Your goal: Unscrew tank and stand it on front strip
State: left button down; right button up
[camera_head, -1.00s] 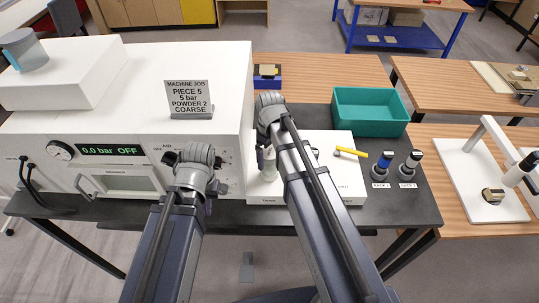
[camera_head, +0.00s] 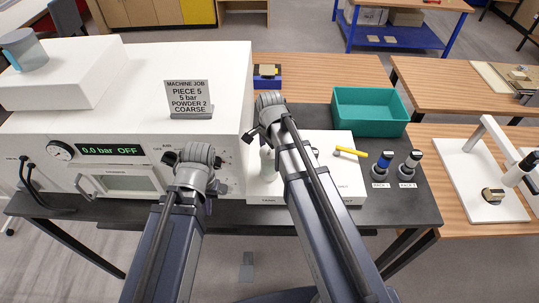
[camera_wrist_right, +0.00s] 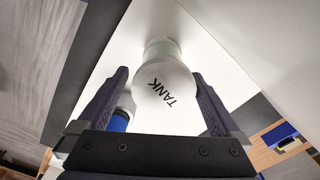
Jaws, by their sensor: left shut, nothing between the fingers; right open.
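The white tank (camera_wrist_right: 165,88), lettered TANK on its rounded end, shows in the right wrist view with a narrower neck behind it. My right gripper (camera_wrist_right: 160,95) is open, with one finger on each side of the tank; I cannot tell whether they touch it. In the head view my right gripper (camera_head: 254,134) is over the back left of a white board (camera_head: 318,194), and the arm hides much of that area. A white cylinder (camera_head: 268,164) stands there, partly hidden. My left gripper (camera_head: 208,205) is shut and empty in front of the white machine.
The white machine (camera_head: 225,100) stands close on the left, with a job sign on top. A green bin (camera_head: 370,110) is behind. The dark table's front edge is clear.

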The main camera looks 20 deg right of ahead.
jog(key=shift+w+f, duration=0.1)
jog(key=shift+f, duration=0.05)
notch_tip(320, 180, down, 3)
jog(key=b, duration=0.3)
jog(key=shift+a+f+b, duration=0.1)
jog(key=shift+f+b, duration=0.1)
jog(key=shift+b, duration=0.15)
grip_shut()
dwell(0.7)
